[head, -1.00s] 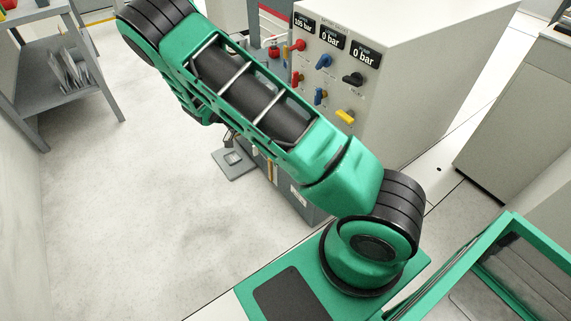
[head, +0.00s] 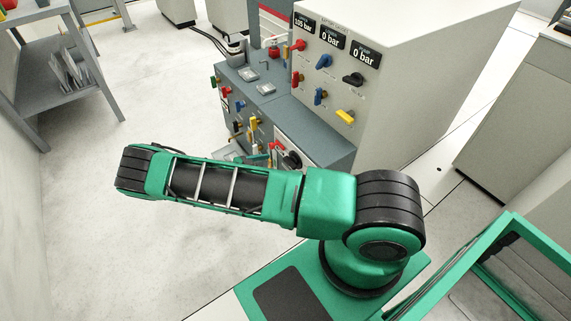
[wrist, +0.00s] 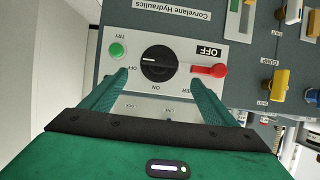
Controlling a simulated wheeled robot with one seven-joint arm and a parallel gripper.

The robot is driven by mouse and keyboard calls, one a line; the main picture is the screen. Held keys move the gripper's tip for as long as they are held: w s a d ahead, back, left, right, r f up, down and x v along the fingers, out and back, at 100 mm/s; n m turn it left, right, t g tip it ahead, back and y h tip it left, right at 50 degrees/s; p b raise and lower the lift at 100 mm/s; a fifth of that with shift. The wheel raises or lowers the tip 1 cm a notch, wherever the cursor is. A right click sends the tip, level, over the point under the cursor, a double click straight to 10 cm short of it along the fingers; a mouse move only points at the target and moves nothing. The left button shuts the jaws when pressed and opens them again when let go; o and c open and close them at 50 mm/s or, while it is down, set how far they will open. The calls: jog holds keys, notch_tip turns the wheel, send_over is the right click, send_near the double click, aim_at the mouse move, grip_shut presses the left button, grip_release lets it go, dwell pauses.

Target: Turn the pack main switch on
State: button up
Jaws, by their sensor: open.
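The black rotary switch (wrist: 158,63) sits on a white plate on the grey cabinet, in the wrist view. Its white mark points left, near a small OFF label; an ON label is below it. A boxed OFF sign (wrist: 208,51), a red lever (wrist: 209,71) and a green button (wrist: 117,51) are beside it. My gripper (wrist: 159,80) is open, one finger at each lower side of the knob; contact cannot be told. In the head view the black knob (head: 291,160) shows just beyond my arm, and the gripper is mostly hidden.
Blue and yellow handles (wrist: 280,84) stand right of the plate in the wrist view. The taller white cabinet (head: 420,90) carries gauges and coloured valve handles. A grey shelf (head: 70,95) stands at the left; the floor between is clear.

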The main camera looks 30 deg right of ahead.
aim_at(288, 162)
jog(key=x, duration=0.8)
jog(key=shift+d+f, duration=0.2)
jog(key=shift+d, duration=0.15)
jog(key=c, duration=1.1)
